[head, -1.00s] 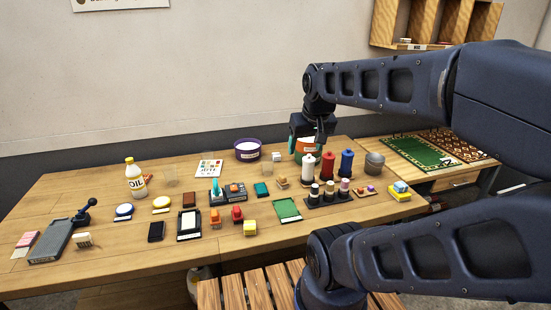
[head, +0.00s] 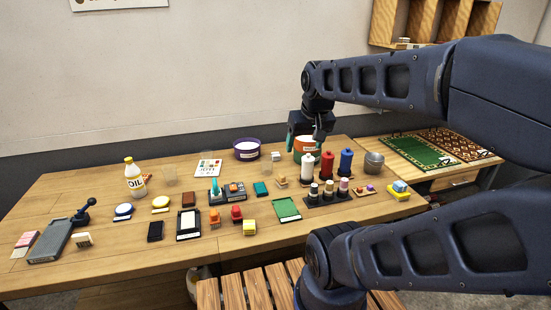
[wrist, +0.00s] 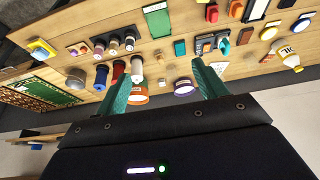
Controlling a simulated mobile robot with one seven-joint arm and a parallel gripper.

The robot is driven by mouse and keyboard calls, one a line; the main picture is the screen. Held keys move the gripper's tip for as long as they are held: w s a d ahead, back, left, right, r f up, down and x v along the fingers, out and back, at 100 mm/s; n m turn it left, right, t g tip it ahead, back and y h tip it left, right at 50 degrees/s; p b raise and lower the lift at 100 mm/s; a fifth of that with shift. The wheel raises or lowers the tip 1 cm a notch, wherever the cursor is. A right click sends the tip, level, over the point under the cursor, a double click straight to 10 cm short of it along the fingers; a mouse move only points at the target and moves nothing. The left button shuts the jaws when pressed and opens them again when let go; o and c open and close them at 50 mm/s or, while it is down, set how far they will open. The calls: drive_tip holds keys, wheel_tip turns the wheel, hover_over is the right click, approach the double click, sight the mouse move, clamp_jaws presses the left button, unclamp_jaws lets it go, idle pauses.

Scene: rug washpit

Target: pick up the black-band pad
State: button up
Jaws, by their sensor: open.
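I cannot pick out a black-band pad with certainty. The dark pieces on the table are a small black block (head: 155,231) at front left and a black-framed tray with a white middle (head: 178,233) beside it. Two round pads lie behind them, one blue and white (head: 123,211), one yellow and white (head: 160,204). My gripper (head: 304,138) is open and empty above the back of the table, by an orange and white tub (head: 306,147). In the wrist view its teal fingers (wrist: 162,85) stand apart, far from these pieces.
Thread spools (head: 327,163) stand close to my gripper, with a purple bowl (head: 247,150) to its left and a metal cup (head: 374,162) to its right. An oil bottle (head: 135,180) stands at left. Small blocks crowd the middle; the table's front edge is mostly clear.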

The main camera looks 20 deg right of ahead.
drive_tip(key=w+d+r+m+g, duration=0.1)
drive_tip(key=w+r+m, duration=0.15)
drive_tip(key=w, duration=0.55)
drive_tip(key=w+r+m, duration=0.1)
drive_tip(key=w+m, duration=0.2)
drive_tip(key=w, duration=0.6)
drive_tip(key=m+g, duration=0.4)
drive_tip(key=m, duration=1)
hover_over(276, 154)
drive_tip(key=w, duration=0.1)
drive_tip(key=shift+n, duration=0.25)
drive_tip(key=f, duration=3.3)
drive_tip(key=shift+a+f, duration=0.3)
drive_tip(key=shift+f, duration=0.05)
drive_tip(key=shift+s+d+f, duration=0.15)
drive_tip(key=shift+f, duration=1.2)
drive_tip(key=shift+s+d+f, duration=0.1)
drive_tip(key=shift+f, duration=1.2)
drive_tip(key=c, duration=1.1)
